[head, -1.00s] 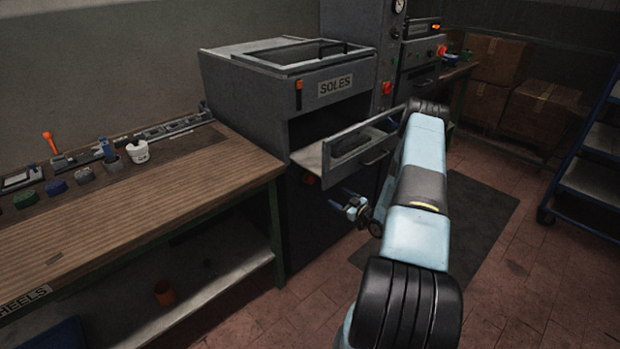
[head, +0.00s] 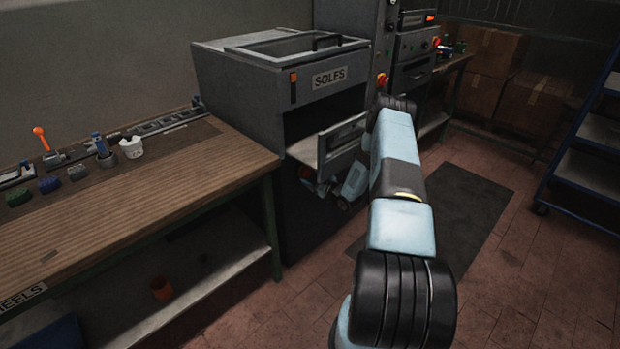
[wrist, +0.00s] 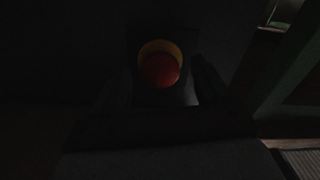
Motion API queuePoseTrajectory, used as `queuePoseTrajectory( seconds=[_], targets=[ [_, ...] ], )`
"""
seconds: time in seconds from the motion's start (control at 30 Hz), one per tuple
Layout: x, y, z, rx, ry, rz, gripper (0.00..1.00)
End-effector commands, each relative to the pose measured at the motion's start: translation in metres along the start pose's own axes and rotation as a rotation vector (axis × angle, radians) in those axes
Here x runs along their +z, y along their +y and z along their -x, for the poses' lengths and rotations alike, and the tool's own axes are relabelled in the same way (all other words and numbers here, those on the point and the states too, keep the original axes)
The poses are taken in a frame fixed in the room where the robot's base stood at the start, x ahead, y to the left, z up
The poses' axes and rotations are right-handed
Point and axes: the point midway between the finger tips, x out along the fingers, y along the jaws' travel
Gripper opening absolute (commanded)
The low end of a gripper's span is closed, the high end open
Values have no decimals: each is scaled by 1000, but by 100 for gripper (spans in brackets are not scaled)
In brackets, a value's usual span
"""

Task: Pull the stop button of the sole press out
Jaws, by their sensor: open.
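The stop button (wrist: 160,70) is a red mushroom head on a yellow collar, in the dark upper middle of the wrist view. In the head view it is a small red spot (head: 306,172) on the front of the grey sole press (head: 228,98), below its open drawer. My gripper (head: 322,187) is under that drawer, close to the button and partly hidden by my arm. In the wrist view its dark open fingers (wrist: 162,88) lie on both sides of the button. I cannot tell whether they touch it.
The drawer (head: 342,143) sticks out just above my gripper. A workbench (head: 150,200) with tools stands to the left. Another red button (head: 382,79) is on the column behind. The floor to the right, with a dark mat (head: 462,215), is clear.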

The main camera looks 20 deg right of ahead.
Motion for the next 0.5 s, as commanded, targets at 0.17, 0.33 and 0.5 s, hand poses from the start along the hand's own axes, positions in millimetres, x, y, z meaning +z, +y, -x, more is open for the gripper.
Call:
queuePoseTrajectory(
  seconds=[0.17,0.33,0.5],
  targets=[
    [0,1,-8,1,1,0,75],
    [0,1,-9,1,0,-1,75],
    [0,1,-8,1,0,0,68]
  ],
)
